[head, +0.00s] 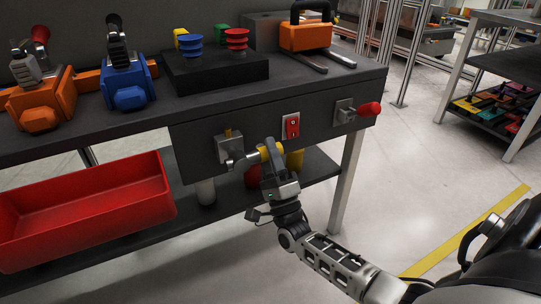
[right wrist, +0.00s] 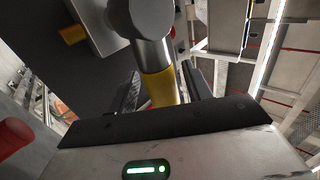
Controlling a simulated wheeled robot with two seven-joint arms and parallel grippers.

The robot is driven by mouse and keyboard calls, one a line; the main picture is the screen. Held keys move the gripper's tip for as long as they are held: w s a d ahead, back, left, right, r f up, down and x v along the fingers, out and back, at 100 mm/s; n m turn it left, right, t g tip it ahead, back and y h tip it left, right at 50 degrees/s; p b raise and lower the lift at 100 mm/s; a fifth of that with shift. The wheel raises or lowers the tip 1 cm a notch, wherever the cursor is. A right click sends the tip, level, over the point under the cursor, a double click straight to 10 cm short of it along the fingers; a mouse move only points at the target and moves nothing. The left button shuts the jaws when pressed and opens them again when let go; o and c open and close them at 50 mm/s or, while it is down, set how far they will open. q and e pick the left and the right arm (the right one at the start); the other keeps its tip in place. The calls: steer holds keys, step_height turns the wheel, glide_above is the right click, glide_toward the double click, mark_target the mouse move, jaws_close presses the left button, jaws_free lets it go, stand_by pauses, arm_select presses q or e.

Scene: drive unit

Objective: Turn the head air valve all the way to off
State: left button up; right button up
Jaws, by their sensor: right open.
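The valve on the bench's front panel has a grey square plate (head: 230,146) with a small yellow tab (head: 228,132). A grey lever (head: 243,161) extends right from it to a yellow grip (head: 270,149). In the right wrist view, the grey hub (right wrist: 152,16) is near the top and the yellow grip (right wrist: 160,88) points down toward my palm. My right gripper (head: 268,153) is open around the yellow grip, with a black finger on each side. Contact with the fingers cannot be told. My left gripper is out of view.
A red rocker switch (head: 291,127) and a red-knobbed lever (head: 368,109) are right of the valve on the same panel. A red bin (head: 90,205) sits on the lower shelf at left. The bench leg (head: 346,180) stands right of my gripper; open floor lies beyond.

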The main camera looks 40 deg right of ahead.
steer(key=b+v, duration=0.1)
steer(key=v, duration=1.5)
